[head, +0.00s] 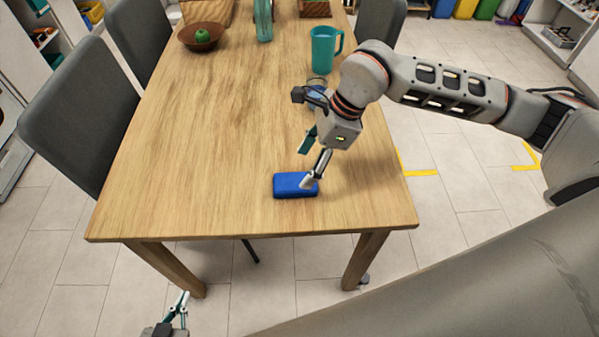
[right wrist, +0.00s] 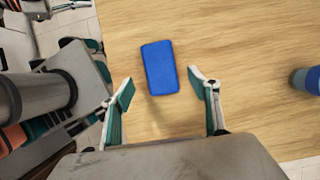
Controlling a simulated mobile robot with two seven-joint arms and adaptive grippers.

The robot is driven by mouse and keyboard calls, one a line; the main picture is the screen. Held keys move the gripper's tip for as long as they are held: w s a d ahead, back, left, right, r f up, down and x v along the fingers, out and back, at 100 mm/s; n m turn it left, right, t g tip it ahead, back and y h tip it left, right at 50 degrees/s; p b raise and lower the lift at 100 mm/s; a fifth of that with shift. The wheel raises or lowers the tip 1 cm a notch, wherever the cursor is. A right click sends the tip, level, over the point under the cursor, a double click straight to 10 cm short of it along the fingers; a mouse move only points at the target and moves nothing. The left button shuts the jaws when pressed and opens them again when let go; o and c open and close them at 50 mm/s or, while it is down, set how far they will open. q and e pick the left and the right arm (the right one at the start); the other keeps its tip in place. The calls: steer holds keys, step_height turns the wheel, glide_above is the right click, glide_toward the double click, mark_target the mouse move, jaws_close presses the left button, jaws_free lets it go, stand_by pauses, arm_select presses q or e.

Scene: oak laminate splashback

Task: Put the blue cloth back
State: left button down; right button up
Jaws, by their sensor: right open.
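The blue cloth (head: 290,186) is a folded rectangular block lying on the wooden table near its front edge. It also shows in the right wrist view (right wrist: 160,68), flat on the wood and ahead of the two fingertips. My right gripper (head: 312,163) is open and empty, above and close to the cloth; one finger overlaps the cloth's right end in the head view. In the right wrist view its fingers (right wrist: 166,88) are spread wider than the cloth. My left gripper (head: 180,303) shows only partly at the bottom edge, below the table's front; its jaw state is unclear.
The wooden table (head: 200,130) is clear to the left of the cloth. A teal pitcher (head: 324,50), a blue cup-like item (head: 317,88) partly behind my right gripper, a brown bowl with a green fruit (head: 201,37) and a teal bottle (head: 263,20) stand farther back. Grey chairs (head: 80,115) flank the left.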

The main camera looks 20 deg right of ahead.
steer(key=v, duration=0.5)
steer(key=shift+d+r, duration=0.1)
steer(key=shift+r, duration=0.3)
steer(key=shift+s+f, duration=0.1)
steer(key=shift+s, duration=0.1)
